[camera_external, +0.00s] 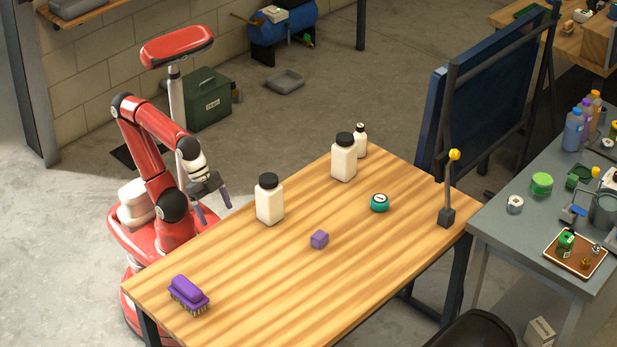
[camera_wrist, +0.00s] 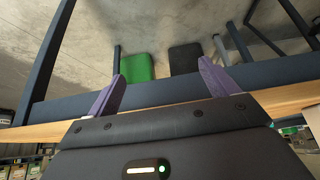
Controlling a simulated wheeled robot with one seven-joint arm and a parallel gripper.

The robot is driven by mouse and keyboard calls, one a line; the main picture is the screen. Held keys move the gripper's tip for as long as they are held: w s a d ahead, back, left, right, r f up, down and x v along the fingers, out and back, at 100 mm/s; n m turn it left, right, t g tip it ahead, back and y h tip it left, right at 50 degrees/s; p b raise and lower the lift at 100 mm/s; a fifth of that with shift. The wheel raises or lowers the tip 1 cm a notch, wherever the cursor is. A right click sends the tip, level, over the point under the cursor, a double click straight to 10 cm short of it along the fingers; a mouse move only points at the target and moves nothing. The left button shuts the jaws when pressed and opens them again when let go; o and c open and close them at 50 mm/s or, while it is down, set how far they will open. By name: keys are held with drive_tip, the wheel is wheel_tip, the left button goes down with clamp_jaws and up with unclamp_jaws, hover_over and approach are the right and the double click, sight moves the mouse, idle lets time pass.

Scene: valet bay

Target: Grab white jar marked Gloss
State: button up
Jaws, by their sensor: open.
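Three white containers with black lids stand upright on the wooden table: a square-sided jar (camera_external: 270,202) nearest my arm, a similar jar (camera_external: 343,160) farther back, and a slimmer bottle (camera_external: 360,142) behind that. A small round white jar (camera_external: 515,204) sits on the grey bench at right. No lettering is readable, so I cannot tell which is marked Gloss. My gripper (camera_external: 213,204) is open and empty, left of the nearest jar and apart from it, near the table's left edge. In the wrist view its purple fingers (camera_wrist: 158,85) are spread, with no jar between them.
The grey bench (camera_external: 490,225) is crowded. A dark blue panel (camera_external: 490,95) stands behind.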

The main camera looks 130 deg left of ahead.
drive_tip(key=n+y+p, duration=0.1)
drive_tip(key=n+p, duration=0.1)
drive_tip(key=p, duration=0.1)
approach(267, 178)
drive_tip(key=shift+t, duration=0.3)
drive_tip(key=x, duration=0.3)
drive_tip(key=s+x, duration=0.1)
drive_tip(key=x, duration=0.1)
drive_tip(key=shift+f, duration=0.25)
drive_tip(key=shift+w+f, duration=0.15)
drive_tip(key=shift+w, duration=0.05)
drive_tip(key=x, duration=0.7)
drive_tip(key=shift+w, duration=0.25)
clamp_jaws()
